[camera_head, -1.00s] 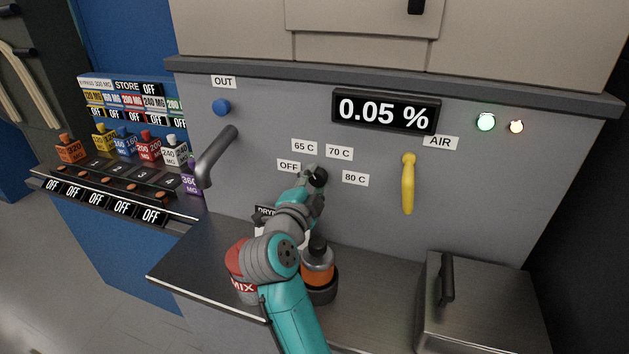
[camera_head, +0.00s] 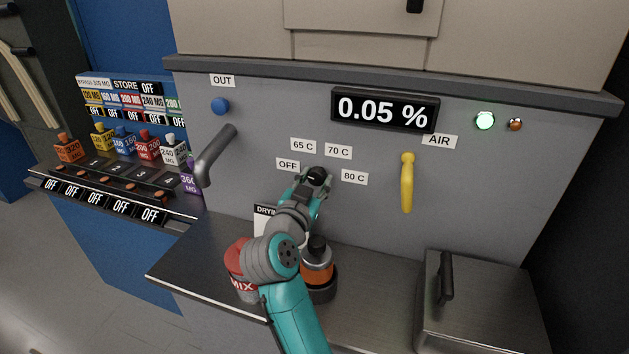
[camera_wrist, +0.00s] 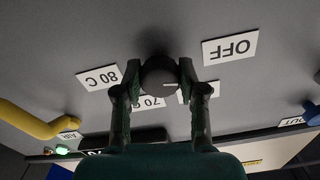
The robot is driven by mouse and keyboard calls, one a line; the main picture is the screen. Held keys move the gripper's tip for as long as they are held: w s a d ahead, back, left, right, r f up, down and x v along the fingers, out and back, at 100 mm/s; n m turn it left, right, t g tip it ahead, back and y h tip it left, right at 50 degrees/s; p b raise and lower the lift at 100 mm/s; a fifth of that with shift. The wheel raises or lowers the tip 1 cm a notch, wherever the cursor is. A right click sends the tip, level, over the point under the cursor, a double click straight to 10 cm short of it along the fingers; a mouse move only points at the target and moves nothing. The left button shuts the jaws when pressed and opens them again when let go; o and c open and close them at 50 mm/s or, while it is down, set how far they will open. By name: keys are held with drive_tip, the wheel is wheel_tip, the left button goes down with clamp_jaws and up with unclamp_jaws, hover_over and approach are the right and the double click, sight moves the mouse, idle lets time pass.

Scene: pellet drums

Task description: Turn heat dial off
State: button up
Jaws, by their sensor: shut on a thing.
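The heat dial (camera_head: 317,176) is a round black knob on the grey panel, ringed by the labels OFF (camera_head: 287,165), 65 C, 70 C and 80 C. In the wrist view the dial (camera_wrist: 159,78) sits between my two fingers, and the picture is upside down. The 65 C label is mostly hidden behind that finger. My gripper (camera_wrist: 160,85) is shut on the dial.
A yellow AIR handle (camera_head: 407,184) is right of the dial, a grey lever (camera_head: 213,156) left. The display (camera_head: 384,110) reads 0.05 %. A green lamp (camera_head: 485,120) glows; the amber lamp (camera_head: 515,125) looks dark. A MIX container (camera_head: 240,262) and an orange-banded bottle (camera_head: 316,266) stand below.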

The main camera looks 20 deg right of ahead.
drive_tip(key=shift+f+n, duration=0.1)
drive_tip(key=shift+n, duration=0.5)
drive_tip(key=o, duration=1.1)
drive_tip(key=shift+o, duration=0.2)
drive_tip(key=v, duration=1.2)
drive_tip(key=shift+s+a, duration=0.1)
